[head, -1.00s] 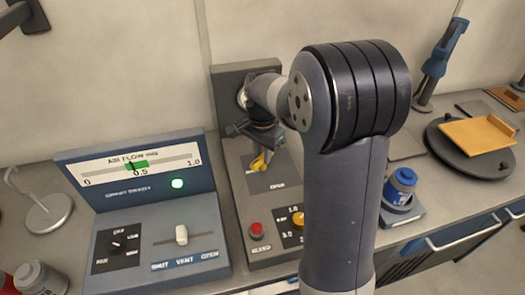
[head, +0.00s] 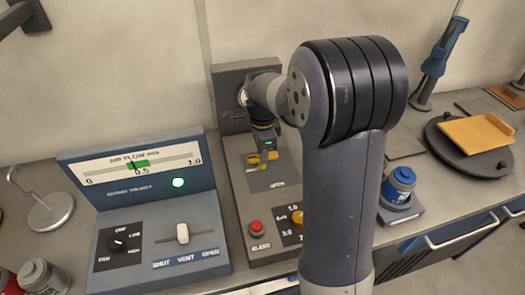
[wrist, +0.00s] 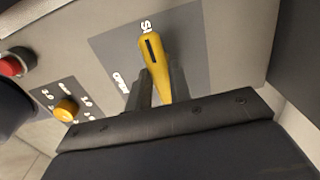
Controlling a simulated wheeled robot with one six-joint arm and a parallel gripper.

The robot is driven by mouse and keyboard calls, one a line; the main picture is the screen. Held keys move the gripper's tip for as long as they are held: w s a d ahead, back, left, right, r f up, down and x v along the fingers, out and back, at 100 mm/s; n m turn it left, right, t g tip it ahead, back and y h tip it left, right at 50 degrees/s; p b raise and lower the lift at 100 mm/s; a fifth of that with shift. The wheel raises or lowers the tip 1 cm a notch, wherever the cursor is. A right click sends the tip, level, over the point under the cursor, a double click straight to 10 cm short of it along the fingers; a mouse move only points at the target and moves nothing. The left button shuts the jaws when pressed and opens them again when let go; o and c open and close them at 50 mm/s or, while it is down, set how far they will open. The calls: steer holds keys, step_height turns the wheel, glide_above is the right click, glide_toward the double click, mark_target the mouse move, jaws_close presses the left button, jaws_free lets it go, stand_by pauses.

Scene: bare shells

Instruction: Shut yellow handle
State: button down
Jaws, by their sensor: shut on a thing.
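The yellow handle (wrist: 155,58) has a dark slot on its top and sits on a dark grey plate (wrist: 200,50). In the wrist view its broad end lies at a partly covered label starting with "S"; an "OPEN" label is to its left. My gripper (wrist: 162,84) is shut on the yellow handle, with one finger on each side of it. In the head view the handle (head: 254,160) lies nearly crosswise under my gripper (head: 266,156), which covers part of it. The handle's pivot is hidden.
A red button (head: 257,228) and a yellow knob (head: 297,217) are on the same panel, nearer me. A blue-grey console (head: 140,190) with a gauge and slider stands close on the left.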

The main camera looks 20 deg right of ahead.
stand_by(0.4)
steer(key=c, duration=1.3)
jaws_free()
steer(key=shift+r, duration=0.15)
step_height(320, 180, up, 11)
steer(key=shift+f, duration=0.2)
step_height(320, 180, down, 11)
steer(key=shift+r, duration=0.1)
